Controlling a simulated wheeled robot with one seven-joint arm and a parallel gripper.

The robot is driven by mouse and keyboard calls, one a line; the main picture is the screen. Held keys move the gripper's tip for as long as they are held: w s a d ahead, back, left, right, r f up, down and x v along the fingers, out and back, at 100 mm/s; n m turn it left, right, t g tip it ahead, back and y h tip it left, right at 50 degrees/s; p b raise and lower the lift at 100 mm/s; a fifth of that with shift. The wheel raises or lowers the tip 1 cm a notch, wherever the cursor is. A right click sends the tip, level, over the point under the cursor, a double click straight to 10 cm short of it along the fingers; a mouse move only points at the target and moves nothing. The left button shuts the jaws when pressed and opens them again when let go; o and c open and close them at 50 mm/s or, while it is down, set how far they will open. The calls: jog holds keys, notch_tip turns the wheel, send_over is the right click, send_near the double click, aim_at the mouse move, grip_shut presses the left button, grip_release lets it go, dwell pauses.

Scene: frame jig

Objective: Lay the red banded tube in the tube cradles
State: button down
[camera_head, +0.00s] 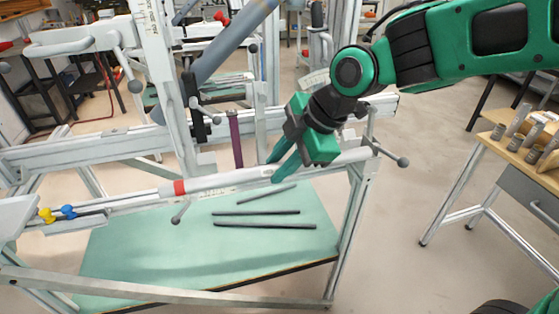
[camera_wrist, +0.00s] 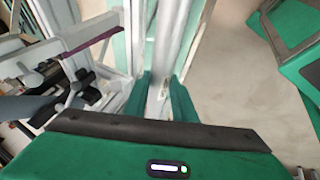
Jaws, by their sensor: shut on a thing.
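The red banded tube (camera_head: 228,181) is pale, with a red band (camera_head: 180,187) near its left end. In the head view it lies lengthwise along the front of the metal frame. My green gripper (camera_head: 278,168) is shut on the tube, to the right of the band. In the wrist view the tube (camera_wrist: 170,45) runs away from between the fingers of my gripper (camera_wrist: 161,98). My gripper hides part of the tube. I cannot clearly make out the tube cradles, or whether the tube touches the frame beneath it.
The frame jig's rear rail (camera_head: 90,150) and upright (camera_head: 160,80) stand behind and left. A purple post (camera_head: 235,138) is close behind the tube. Dark rods lie on the green lower shelf (camera_head: 150,250). A wooden bench (camera_head: 520,160) stands right, with open floor between.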

jog(key=shift+w+a+f, duration=0.15)
jog(key=shift+w+f, duration=0.45)
jog(key=shift+w, duration=0.05)
jog(key=shift+w+a, duration=1.1)
jog(key=shift+w, duration=2.65)
jog(key=w+d+f, duration=0.1)
jog(key=w+d, duration=0.4)
jog(key=d, duration=0.1)
jog(key=shift+w+f, duration=0.3)
jog(key=shift+f, duration=0.25)
jog(key=c, duration=1.4)
grip_release()
